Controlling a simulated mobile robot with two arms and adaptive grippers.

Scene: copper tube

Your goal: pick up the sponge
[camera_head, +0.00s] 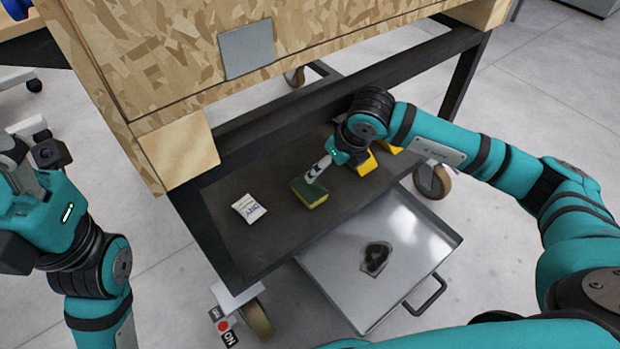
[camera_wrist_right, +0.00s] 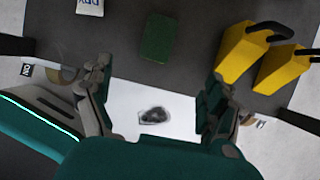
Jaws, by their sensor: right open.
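The sponge (camera_head: 309,193), green on top with a yellow lower side, lies on the dark lower shelf of the cart. In the right wrist view the green sponge (camera_wrist_right: 157,38) shows ahead of the fingers, roughly between their lines and apart from them. My right gripper (camera_head: 318,171) is just above and beside the sponge in the head view; whether it touches cannot be told there. In the right wrist view my right gripper (camera_wrist_right: 153,98) is open with nothing between its fingers. My left arm is at the left edge; its fingertips are not clearly shown.
A white packet (camera_head: 249,208) lies left of the sponge. Yellow objects with black handles (camera_wrist_right: 262,55) stand on the right of the shelf. A metal tray (camera_head: 410,240) with a dark item (camera_head: 376,258) sits below the shelf's front edge. The wooden box (camera_head: 150,60) overhangs the shelf.

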